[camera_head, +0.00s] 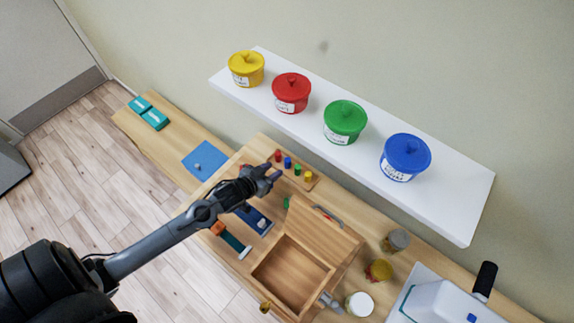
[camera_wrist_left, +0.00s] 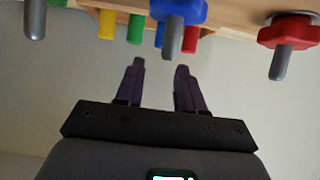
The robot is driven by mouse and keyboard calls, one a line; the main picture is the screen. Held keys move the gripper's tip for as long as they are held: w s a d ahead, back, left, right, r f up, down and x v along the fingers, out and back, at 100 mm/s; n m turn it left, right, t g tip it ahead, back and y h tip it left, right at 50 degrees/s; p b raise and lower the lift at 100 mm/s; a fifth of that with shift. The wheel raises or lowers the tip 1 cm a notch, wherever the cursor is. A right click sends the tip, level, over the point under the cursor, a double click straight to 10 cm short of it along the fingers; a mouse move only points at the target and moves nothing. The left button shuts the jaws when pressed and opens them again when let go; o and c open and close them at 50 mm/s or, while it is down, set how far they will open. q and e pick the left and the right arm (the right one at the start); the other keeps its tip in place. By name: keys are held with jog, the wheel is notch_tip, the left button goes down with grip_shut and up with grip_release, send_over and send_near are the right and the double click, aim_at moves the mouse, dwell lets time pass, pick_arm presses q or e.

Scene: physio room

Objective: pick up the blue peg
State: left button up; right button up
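The blue peg (camera_head: 288,161) stands in a wooden board, between a red peg (camera_head: 277,153) and a green peg (camera_head: 297,169); a yellow peg (camera_head: 308,176) is at the end. My left gripper (camera_head: 273,173) is just on the near side of this row. In the left wrist view, its two dark fingers (camera_wrist_left: 157,66) are apart with nothing between them. There the blue peg (camera_wrist_left: 159,35) shows above the fingertips, near a blue knob (camera_wrist_left: 180,11) with a grey pin. My right gripper is not in view.
A red knob (camera_wrist_left: 289,31) with a grey pin is at the right of the wrist view. An open wooden box (camera_head: 292,275) stands at the near side of the table. A white shelf (camera_head: 452,207) with several coloured tubs overhangs the back.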

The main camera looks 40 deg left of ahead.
aim_at(287, 160)
pick_arm(q)
jog(key=shift+b+x, duration=0.5)
jog(key=shift+x, duration=3.45)
jog(key=shift+a+r, duration=0.1)
jog(key=shift+a, duration=0.05)
